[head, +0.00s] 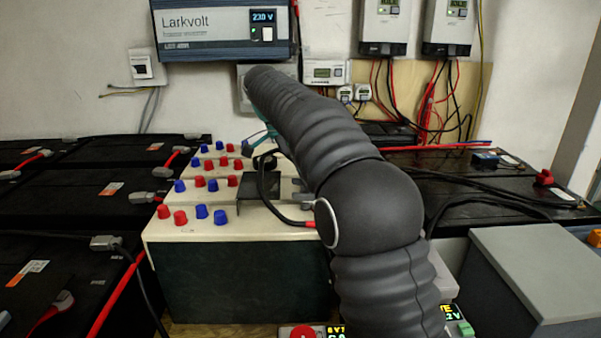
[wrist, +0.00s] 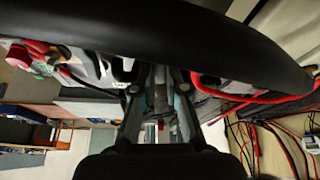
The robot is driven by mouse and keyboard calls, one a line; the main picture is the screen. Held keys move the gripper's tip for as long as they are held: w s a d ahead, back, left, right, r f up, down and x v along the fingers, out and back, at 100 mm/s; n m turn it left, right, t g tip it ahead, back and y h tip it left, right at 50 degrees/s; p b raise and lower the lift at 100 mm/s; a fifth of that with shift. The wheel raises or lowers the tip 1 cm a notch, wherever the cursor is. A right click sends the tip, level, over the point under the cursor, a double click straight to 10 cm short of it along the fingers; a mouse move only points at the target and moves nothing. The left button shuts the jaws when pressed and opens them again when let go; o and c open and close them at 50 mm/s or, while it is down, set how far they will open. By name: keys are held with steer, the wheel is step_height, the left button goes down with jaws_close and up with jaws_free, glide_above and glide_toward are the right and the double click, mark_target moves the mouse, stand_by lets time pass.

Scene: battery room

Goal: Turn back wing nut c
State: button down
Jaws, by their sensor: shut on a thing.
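My gripper (wrist: 160,85) shows in the wrist view as two fingers close together at the middle. Their tips run up to a dark curved band that crosses the picture. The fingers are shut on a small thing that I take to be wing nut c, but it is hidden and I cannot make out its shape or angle. In the head view my arm covers most of the gripper. Only a bit of teal and dark linkage shows beside the arm, over the cream-topped box (head: 240,235) with red and blue caps.
Black batteries (head: 75,200) with red cables stand at left, and more (head: 480,195) at right with loose black cables. A grey box (head: 530,265) stands at front right. A Larkvolt unit (head: 222,30) hangs on the back wall. A black cable (head: 262,190) loops beside my arm.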

steer(key=shift+f+m+g, duration=0.1)
steer(key=shift+m+g, duration=0.3)
steer(key=shift+m, duration=0.6)
steer(key=c, duration=1.5)
jaws_free()
steer(key=shift+d, duration=0.1)
